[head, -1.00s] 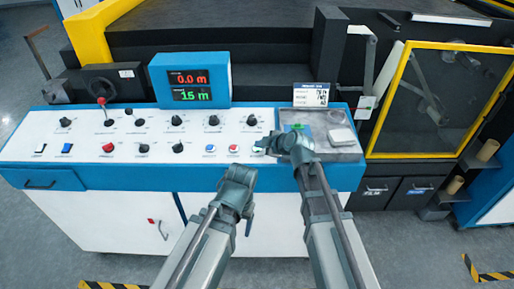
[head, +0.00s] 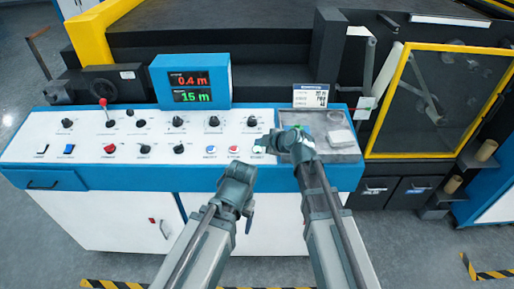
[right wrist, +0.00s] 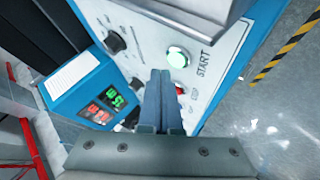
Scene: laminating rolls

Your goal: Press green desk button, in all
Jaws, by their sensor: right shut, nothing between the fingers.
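The green button (right wrist: 178,57) shows in the right wrist view, glowing pale green beside the printed word START on the white panel. In the head view the green button (head: 258,150) is small, at the right end of the lower row. My right gripper (head: 262,141) is shut and empty, just beyond the button. In the right wrist view its shut fingertips (right wrist: 160,73) appear just below the button, with a strip of panel between; contact is not visible. My left gripper (head: 238,178) hangs in front of the console; its jaws are unclear.
Blue and red buttons (head: 234,150) sit left of the green one, with several black knobs (head: 213,121) above. The display (head: 190,82) reads 0.4 m in red and 15 m in green. A grey tray (head: 345,152) lies to the right.

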